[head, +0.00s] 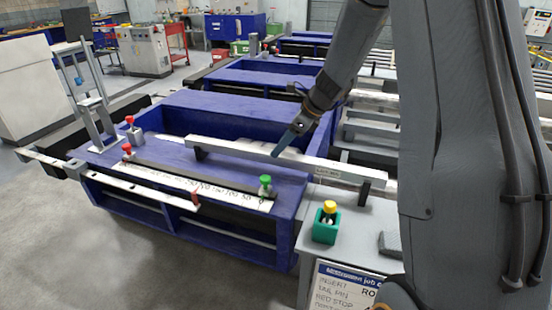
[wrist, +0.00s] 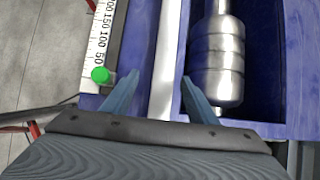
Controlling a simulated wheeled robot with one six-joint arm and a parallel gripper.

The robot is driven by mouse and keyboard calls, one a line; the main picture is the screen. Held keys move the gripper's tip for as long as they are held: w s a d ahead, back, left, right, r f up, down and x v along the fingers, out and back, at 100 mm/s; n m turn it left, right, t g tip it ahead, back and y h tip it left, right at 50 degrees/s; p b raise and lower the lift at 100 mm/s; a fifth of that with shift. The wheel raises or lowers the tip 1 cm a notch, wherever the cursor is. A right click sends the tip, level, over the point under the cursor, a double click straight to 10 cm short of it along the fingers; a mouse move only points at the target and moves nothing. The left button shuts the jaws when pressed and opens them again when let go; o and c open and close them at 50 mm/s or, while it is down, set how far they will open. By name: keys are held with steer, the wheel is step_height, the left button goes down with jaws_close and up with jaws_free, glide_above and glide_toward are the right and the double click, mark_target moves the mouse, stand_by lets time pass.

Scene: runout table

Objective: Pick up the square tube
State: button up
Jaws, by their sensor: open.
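The square tube (head: 235,146) is a long, straight, silver-grey bar. In the head view it lies across the blue runout table (head: 180,155) on two black supports. It also shows in the wrist view (wrist: 166,60), running up the picture between my fingers. My gripper (head: 282,150) is open at the tube's middle, and its fingertips (wrist: 159,82) stand apart on either side of the tube in the wrist view. A gap shows on both sides of the tube. I cannot tell how far down the fingertips reach beside it.
A white scale (head: 165,177) with a dark rail runs in front of the tube. A green knob (head: 265,181) and red knobs stand along it. A green block with a yellow knob (head: 330,207) sits at right. A metal roller (wrist: 217,60) lies beside the tube in the wrist view.

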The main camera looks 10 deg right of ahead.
steer(key=shift+d+p+x, duration=0.2)
steer(key=shift+p+x, duration=0.15)
steer(key=shift+x, duration=0.95)
steer(key=shift+d+p+x, duration=0.2)
steer(key=shift+p+x, duration=0.15)
steer(key=shift+x, duration=0.95)
steer(key=shift+f, duration=0.2)
steer(key=shift+c, duration=0.3)
steer(key=shift+w, duration=0.1)
jaws_close()
